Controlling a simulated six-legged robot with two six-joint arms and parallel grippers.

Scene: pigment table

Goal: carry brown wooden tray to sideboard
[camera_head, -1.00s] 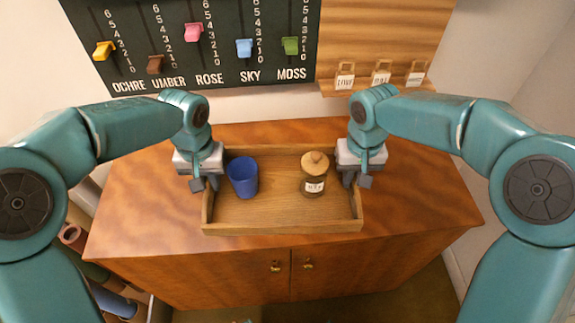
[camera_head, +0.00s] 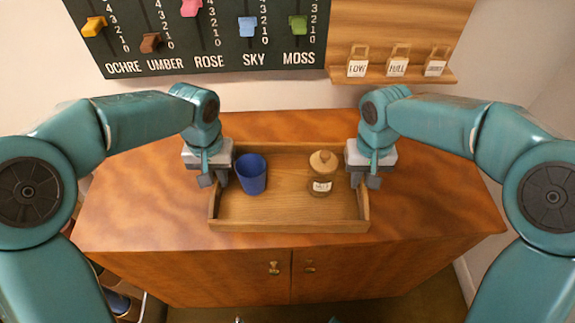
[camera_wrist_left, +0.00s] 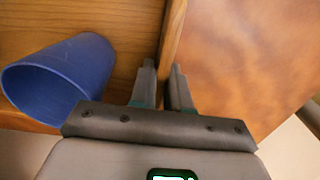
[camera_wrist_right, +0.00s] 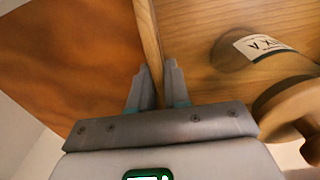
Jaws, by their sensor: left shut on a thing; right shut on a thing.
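The brown wooden tray (camera_head: 285,212) is over the wooden sideboard (camera_head: 440,215), near its front middle; I cannot tell whether it touches the top. A blue cup (camera_head: 251,175) stands upright in its left half. A jar with a wooden lid and white label (camera_head: 321,174) stands in its right half. My left gripper (camera_head: 215,180) is shut on the tray's left wall, which shows between the fingers in the left wrist view (camera_wrist_left: 168,88). My right gripper (camera_head: 366,180) is shut on the tray's right wall, also seen in the right wrist view (camera_wrist_right: 158,88).
A dark slider board (camera_head: 200,35) hangs on the wall behind. Rolled items (camera_head: 115,300) stand low at the left of the sideboard. The sideboard top is clear on both sides.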

